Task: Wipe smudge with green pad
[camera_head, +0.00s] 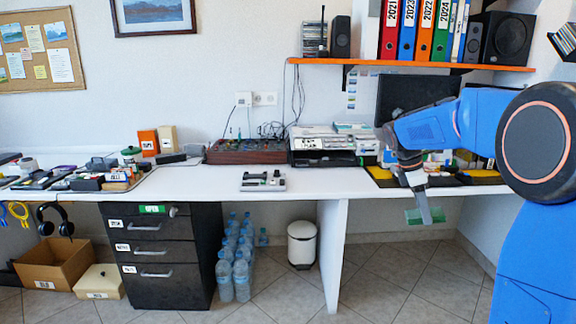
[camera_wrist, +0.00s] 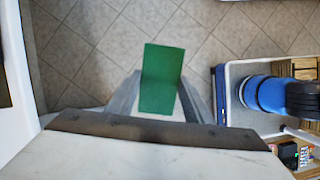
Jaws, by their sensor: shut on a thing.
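The green pad (camera_head: 425,215) hangs below my gripper (camera_head: 421,200) in the head view, in front of the white desk's right part and in the air over the floor. In the wrist view the green pad (camera_wrist: 161,78) sits between the two grey fingers of my gripper (camera_wrist: 160,100), which is shut on it. I cannot make out a smudge in either view.
The white desk (camera_head: 330,181) spans the back, with a small grey device (camera_head: 263,181) on its middle. A black drawer cabinet (camera_head: 165,260), water bottles (camera_head: 241,275) and a white bin (camera_head: 301,245) stand below. Tiled floor (camera_head: 400,285) is clear in front.

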